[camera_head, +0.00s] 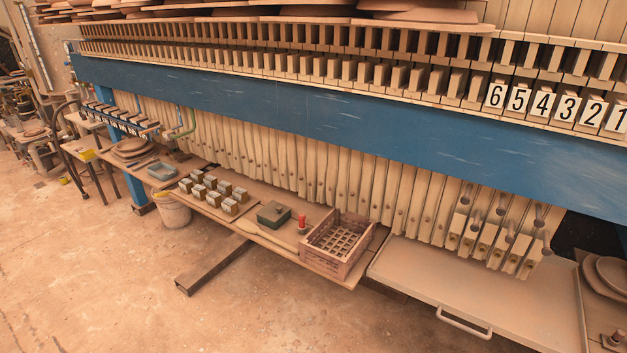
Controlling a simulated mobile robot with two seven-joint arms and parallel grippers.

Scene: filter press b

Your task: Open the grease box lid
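A small dark green box (273,215), which looks like the grease box, sits on the low wooden bench in front of the filter press. Its top looks covered by a flat lid with a small dark spot in the middle, and the lid appears shut. The box stands between a group of small metal-and-wood blocks on its left and a red-topped item on its right. Neither of my grippers shows in this view.
The bench (245,223) also holds several blocks (213,190), a red-topped item (302,223) and a brown crate (338,243). A large tray with a handle (470,290) is at the right. The front floor is mostly clear.

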